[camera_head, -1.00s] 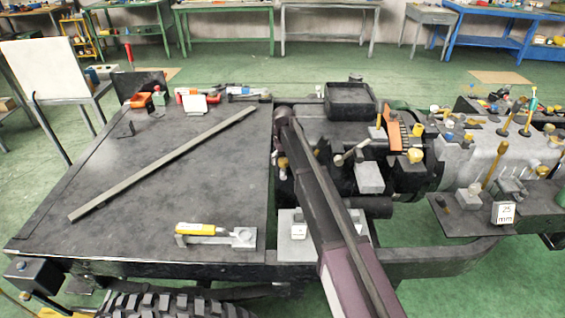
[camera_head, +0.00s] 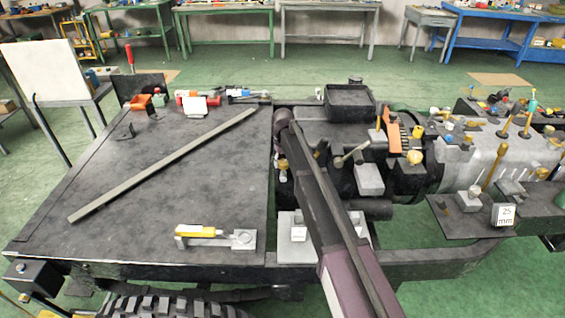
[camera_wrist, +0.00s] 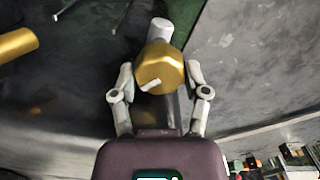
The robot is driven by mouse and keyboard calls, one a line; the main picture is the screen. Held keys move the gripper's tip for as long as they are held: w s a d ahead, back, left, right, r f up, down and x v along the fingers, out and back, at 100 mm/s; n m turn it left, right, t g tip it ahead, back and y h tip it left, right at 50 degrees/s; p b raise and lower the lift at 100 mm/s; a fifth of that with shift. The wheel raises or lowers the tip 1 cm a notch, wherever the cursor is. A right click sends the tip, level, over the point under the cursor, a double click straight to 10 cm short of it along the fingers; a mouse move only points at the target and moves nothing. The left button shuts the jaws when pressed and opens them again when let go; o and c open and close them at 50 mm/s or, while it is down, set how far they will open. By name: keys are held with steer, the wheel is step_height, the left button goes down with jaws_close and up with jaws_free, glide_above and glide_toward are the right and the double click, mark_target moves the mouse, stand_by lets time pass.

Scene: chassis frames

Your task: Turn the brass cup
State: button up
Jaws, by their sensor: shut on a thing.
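The brass cup (camera_wrist: 160,66) is in the middle of the wrist view, a faceted gold body with a pale mark on its near face. A pale grey cylindrical part (camera_wrist: 159,31) shows just beyond it. My gripper (camera_wrist: 160,75) has one finger on each side of the cup and is shut on it. In the head view my arm reaches to the edge between the dark plate and the machinery. My fingers and the cup are mostly hidden or too small there to make out clearly.
Another brass cylinder (camera_wrist: 16,44) lies at the wrist view's left edge. In the head view, a long bar (camera_head: 165,165) crosses the dark plate (camera_head: 110,215), and a yellow-topped clamp-like tool (camera_head: 215,238) sits near its front. Crowded machinery (camera_head: 400,165) stands right of my arm.

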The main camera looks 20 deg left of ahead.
mark_target(283, 161)
stand_by(0.9)
steer(key=o, duration=1.1)
steer(key=shift+r, duration=0.15)
step_height(283, 161, up, 14)
steer(key=p, duration=1.4)
steer(key=shift+s+d+f+m+b, duration=0.95)
steer(key=shift+s+d, duration=1.3)
steer(key=shift+d, duration=2.2)
steer(key=shift+s+d+f+m+b, duration=0.4)
steer(key=shift+s+d+f+b, duration=1.45)
steer(key=shift+d, duration=2.55)
steer(key=shift+s+d+f+m+b, duration=0.8)
steer(key=shift+s+d, duration=1.8)
steer(key=shift+d, duration=1.85)
